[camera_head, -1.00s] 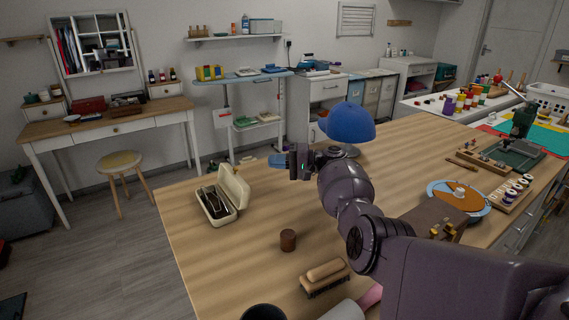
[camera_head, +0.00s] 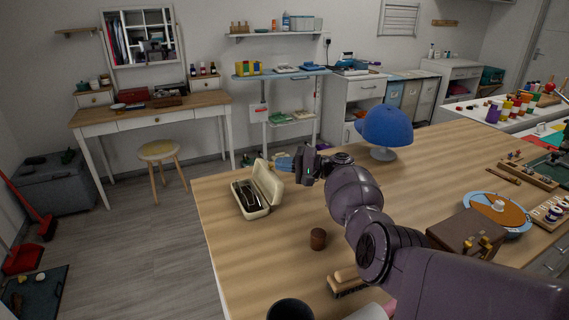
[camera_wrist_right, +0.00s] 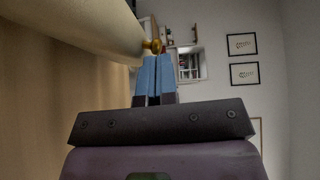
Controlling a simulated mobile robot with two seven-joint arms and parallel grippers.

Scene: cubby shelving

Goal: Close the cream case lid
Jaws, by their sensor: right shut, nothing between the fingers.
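The cream case (camera_head: 258,213) sits at the left end of the wooden table with a dark thin object in it. Its lid (camera_head: 268,181) stands open, tilted up on the right side of the case. My right gripper (camera_head: 299,165) is just right of the lid, level with its upper part, shut and empty. My left gripper is out of view.
A blue cap on a stand (camera_head: 385,128) is behind my right arm. A small brown cylinder (camera_head: 318,239), a brush (camera_head: 346,282) and a dark cup (camera_head: 290,308) stand nearer on the table. The tabletop just in front of the case is clear.

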